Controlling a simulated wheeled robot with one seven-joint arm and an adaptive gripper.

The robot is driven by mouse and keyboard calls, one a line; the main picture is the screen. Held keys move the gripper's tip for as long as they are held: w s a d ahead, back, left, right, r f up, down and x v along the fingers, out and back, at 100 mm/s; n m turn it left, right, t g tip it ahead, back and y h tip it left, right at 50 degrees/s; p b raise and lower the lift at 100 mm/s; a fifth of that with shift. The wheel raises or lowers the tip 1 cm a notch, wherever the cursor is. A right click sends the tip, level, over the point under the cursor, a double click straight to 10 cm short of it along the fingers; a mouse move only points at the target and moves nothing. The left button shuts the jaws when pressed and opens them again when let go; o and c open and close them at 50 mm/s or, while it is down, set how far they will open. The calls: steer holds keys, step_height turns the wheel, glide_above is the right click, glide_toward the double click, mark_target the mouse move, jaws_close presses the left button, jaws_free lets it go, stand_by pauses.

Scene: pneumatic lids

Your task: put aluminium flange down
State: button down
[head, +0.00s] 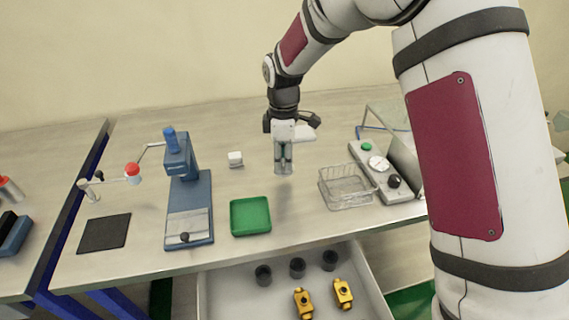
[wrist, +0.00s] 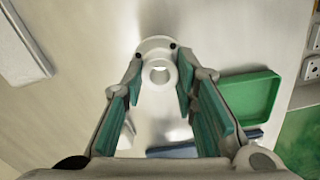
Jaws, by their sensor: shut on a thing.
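My gripper (head: 284,160) is shut on the aluminium flange, above the table's middle, between the green tray and the wire basket. In the wrist view, the teal-padded fingers (wrist: 158,85) close around the pale grey flange (wrist: 157,46), a round plate with a hub and a central hole. In the head view the flange is small and hard to make out between the fingers. The green tray (head: 250,216) looks empty and stands to the left and front of my gripper; it also shows in the wrist view (wrist: 268,93).
A wire basket (head: 347,187) and a control box (head: 388,179) stand on the right. An open drawer (head: 240,300) in front holds dark cylinders and yellow fittings (head: 343,293).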

steer(key=shift+w+d+f, duration=0.15)
steer(key=shift+w, duration=1)
steer(key=shift+f+p, duration=0.4)
steer(key=shift+f, duration=1.25)
steer(key=shift+f, duration=0.2)
steer(key=c, duration=1.3)
jaws_free()
step_height(320, 180, up, 12)
steer(key=shift+r+b, duration=0.25)
steer(key=shift+b, duration=0.55)
